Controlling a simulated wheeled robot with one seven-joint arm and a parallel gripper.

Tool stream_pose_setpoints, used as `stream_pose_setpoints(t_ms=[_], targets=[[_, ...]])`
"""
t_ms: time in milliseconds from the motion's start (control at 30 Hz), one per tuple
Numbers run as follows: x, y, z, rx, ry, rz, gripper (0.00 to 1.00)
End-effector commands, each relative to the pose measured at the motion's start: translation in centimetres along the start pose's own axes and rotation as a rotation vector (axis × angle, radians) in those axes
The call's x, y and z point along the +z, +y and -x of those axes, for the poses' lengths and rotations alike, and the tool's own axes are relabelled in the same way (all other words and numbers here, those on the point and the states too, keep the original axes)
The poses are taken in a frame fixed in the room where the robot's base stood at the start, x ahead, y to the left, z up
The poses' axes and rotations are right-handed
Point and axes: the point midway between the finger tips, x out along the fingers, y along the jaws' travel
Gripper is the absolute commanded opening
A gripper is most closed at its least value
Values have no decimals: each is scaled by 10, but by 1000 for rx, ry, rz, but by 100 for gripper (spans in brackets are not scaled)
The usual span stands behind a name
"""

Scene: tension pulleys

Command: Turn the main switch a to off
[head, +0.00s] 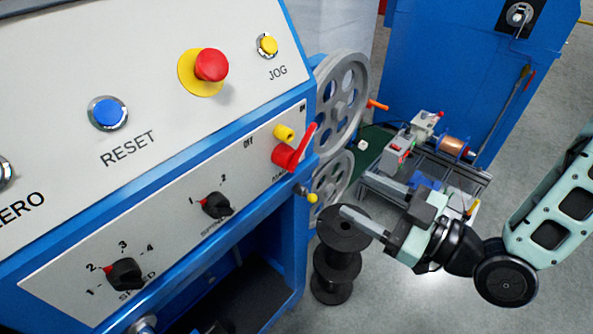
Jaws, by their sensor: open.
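The main switch (291,153) is a red rotary handle on the right end of the lower white panel. Its lever points up and right, toward the "ON" mark, while the "OFF" mark (248,142) is up and left of it. A yellow piece (284,132) sits just above the red hub. The label below the switch is partly hidden by the handle. My gripper (350,190) is right of and below the switch in the picture, apart from it. Its two fingers point left toward the blue cabinet, open with nothing between them.
The panel also carries a red emergency button (211,65), a yellow jog button (267,45), a blue reset button (108,113) and two black knobs. Grey pulley wheels (342,100) stand right of the cabinet. Black spools (337,262) stand on the floor below my gripper.

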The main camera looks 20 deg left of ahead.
Motion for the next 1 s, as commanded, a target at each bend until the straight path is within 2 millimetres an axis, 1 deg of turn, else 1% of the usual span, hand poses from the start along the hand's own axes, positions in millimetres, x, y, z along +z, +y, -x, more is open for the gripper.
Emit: stream_pose_setpoints(t_ms=[33, 200, 300, 333, 367, 600, 700, 833, 1000], targets=[[6, -2, -4, -2, 3, 4, 60], [7, -2, -25, -3, 2, 6, 60], [4, -2, -37, -2, 3, 4, 60], [-1, -1, -45, -3, 3, 0, 60], [-2, -1, -52, -3, 3, -1, 60], [-2, -1, -101, -2, 1, -2, 60], [-2, -1, -119, -2, 2, -1, 60], [-1, -1, -136, -1, 0, -2, 60], [0, -1, -147, -1, -1, -1, 60]])
